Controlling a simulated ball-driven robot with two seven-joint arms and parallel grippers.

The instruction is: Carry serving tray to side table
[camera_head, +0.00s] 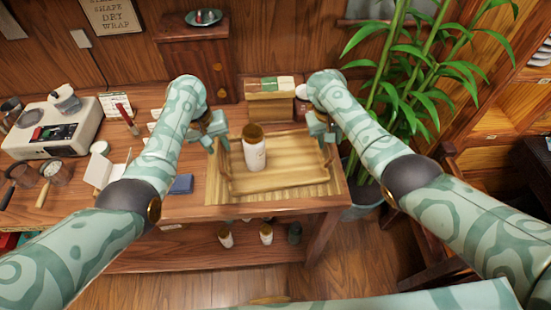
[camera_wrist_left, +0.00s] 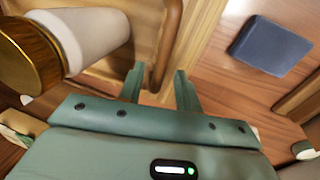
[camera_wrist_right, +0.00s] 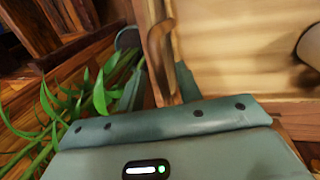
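The wooden serving tray (camera_head: 290,179) lies on a slatted wooden panel (camera_head: 325,195) at the right end of the workbench. A white bottle with a brown-gold lid (camera_head: 254,152) stands upright on it. My left gripper (camera_head: 216,146) is at the tray's left handle. In the left wrist view its fingers (camera_wrist_left: 160,88) are apart, with the brown handle (camera_wrist_left: 166,42) between them. My right gripper (camera_head: 327,139) is at the right handle. In the right wrist view its fingers (camera_wrist_right: 157,88) are apart, with the handle (camera_wrist_right: 158,45) between them. I cannot identify the side table with certainty.
A potted bamboo (camera_head: 410,75) stands close to my right arm. Dark wooden furniture (camera_head: 452,225) is at the right. A blue block (camera_head: 181,184) lies left of the tray. A box (camera_head: 270,105) stands behind it. A white scale (camera_head: 52,128) sits far left. Floor shows in front.

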